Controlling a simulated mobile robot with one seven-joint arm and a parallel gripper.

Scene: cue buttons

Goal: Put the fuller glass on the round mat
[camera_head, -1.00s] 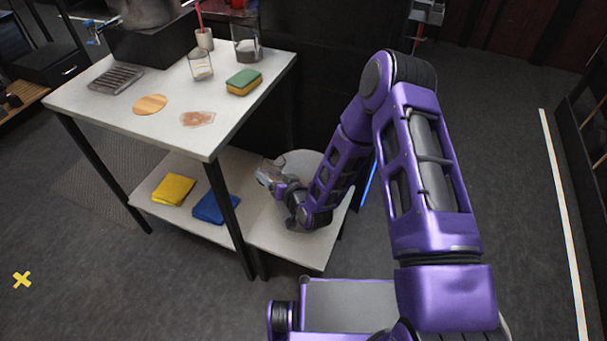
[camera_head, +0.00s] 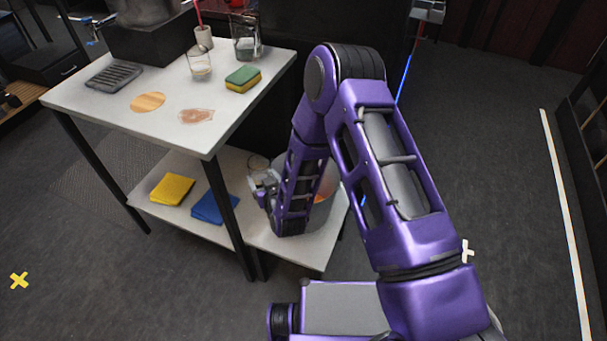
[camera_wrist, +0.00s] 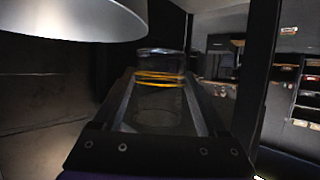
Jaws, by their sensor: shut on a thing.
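The round mat (camera_head: 148,102), tan and wood-like, lies bare on the white table. A small clear glass (camera_head: 200,68) stands behind it to the right, with a little pale content low inside. A wider clear vessel (camera_head: 246,47) stands farther back, with greyish content in its lower part. My gripper (camera_head: 262,181) is low, beside the table's right leg and over the lower shelf. In the wrist view my gripper (camera_wrist: 160,100) is shut on a clear glass (camera_wrist: 160,62) with yellow bands around it. How full the held glass is cannot be told.
A green and yellow sponge (camera_head: 243,79) and a reddish stain (camera_head: 197,116) are on the table (camera_head: 100,112). A cup with a red stick (camera_head: 203,38) stands behind. Yellow (camera_head: 173,189) and blue cloths (camera_head: 214,207) lie on the lower shelf. A grey round bin (camera_head: 322,205) is beside my forearm.

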